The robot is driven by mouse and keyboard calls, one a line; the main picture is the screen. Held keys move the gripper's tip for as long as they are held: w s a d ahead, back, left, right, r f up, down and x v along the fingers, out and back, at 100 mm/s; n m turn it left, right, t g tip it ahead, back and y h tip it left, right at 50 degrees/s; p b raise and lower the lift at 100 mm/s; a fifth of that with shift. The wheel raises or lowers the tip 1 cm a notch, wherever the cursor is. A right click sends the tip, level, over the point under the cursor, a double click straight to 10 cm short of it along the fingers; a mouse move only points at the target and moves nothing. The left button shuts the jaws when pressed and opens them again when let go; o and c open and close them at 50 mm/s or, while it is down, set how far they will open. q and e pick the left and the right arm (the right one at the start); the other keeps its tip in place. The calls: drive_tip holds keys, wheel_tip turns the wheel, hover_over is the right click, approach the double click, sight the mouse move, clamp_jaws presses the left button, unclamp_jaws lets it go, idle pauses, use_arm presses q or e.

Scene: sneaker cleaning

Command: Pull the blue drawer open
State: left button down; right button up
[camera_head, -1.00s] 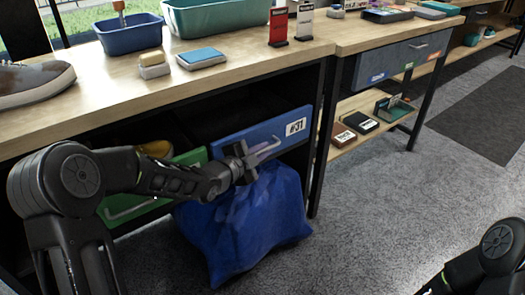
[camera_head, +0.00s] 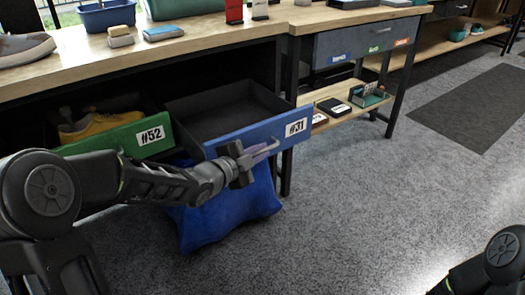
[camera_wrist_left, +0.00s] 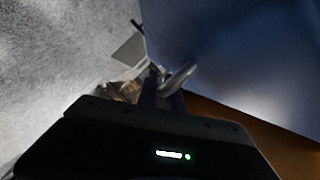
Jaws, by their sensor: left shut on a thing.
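The blue drawer (camera_head: 228,141), labelled #31, stands pulled out below the workbench, and its dark, empty inside shows in the head view. My left gripper (camera_head: 258,157) is at the drawer's front and is shut on the drawer handle (camera_head: 267,148). In the left wrist view my left gripper (camera_wrist_left: 163,92) is against the handle (camera_wrist_left: 181,75), beside the dark blue drawer front (camera_wrist_left: 235,60). My right gripper is not in view; only part of the right arm shows at the lower right.
A green drawer (camera_head: 128,138), labelled #52, is partly out to the left and holds a yellow shoe (camera_head: 98,123). A blue bag (camera_head: 232,212) lies on the floor below the blue drawer. The grey carpet (camera_head: 370,220) to the right is clear.

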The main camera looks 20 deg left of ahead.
use_arm(q)
drive_tip(key=shift+s+d+f, duration=0.1)
drive_tip(key=shift+s+d, duration=0.2)
drive_tip(key=shift+s, duration=0.05)
drive_tip(key=c, duration=1.8)
unclamp_jaws()
drive_tip(key=shift+o, duration=0.2)
drive_tip(key=p+v, duration=0.2)
drive_tip(key=v, duration=0.5)
drive_tip(key=shift+s+a+p, duration=0.15)
drive_tip(key=shift+s+p, duration=0.15)
drive_tip(key=shift+s, duration=0.05)
